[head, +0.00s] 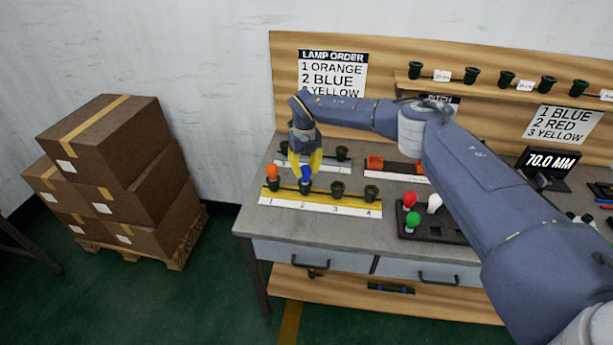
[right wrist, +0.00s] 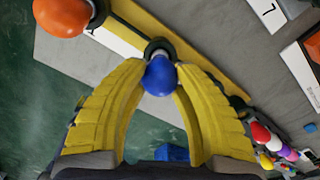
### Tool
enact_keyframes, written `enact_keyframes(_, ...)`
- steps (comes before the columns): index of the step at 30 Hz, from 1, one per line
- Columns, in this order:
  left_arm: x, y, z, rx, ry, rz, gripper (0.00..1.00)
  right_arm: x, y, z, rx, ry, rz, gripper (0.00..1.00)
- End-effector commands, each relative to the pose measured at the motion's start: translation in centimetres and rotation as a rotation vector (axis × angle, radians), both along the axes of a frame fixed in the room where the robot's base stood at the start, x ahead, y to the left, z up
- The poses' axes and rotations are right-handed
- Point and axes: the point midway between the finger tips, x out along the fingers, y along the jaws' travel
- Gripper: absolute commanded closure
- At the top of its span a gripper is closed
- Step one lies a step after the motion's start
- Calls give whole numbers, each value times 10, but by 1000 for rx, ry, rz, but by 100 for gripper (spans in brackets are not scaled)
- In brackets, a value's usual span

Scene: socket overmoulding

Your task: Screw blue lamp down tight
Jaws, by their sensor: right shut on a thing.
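The blue lamp (head: 306,184) stands in the dark socket at position 2 of the yellow strip (head: 320,206). My right gripper (head: 305,171) points down over it, with its yellow fingers shut on the lamp. In the right wrist view the blue bulb (right wrist: 160,76) sits between the fingertips, with the dark socket rim (right wrist: 158,46) just beyond it. How far the lamp is threaded in cannot be told. The orange lamp (head: 272,171) stands in position 1, close to the left of the gripper. My left gripper is not in view.
Positions 3 and 4 hold empty sockets (head: 338,188). A dark tray (head: 415,233) with red, white and green lamps lies to the right. A lamp order sign (head: 332,72) hangs behind. A display (head: 550,160) reads 70.0 MM. Boxes (head: 110,190) stand left of the bench.

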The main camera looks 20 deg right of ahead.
Motion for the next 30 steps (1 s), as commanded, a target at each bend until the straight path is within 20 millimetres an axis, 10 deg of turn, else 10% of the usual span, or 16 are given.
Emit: enact_keyframes(30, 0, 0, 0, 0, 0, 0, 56, 0, 0, -1, 0, 0, -403, 92)
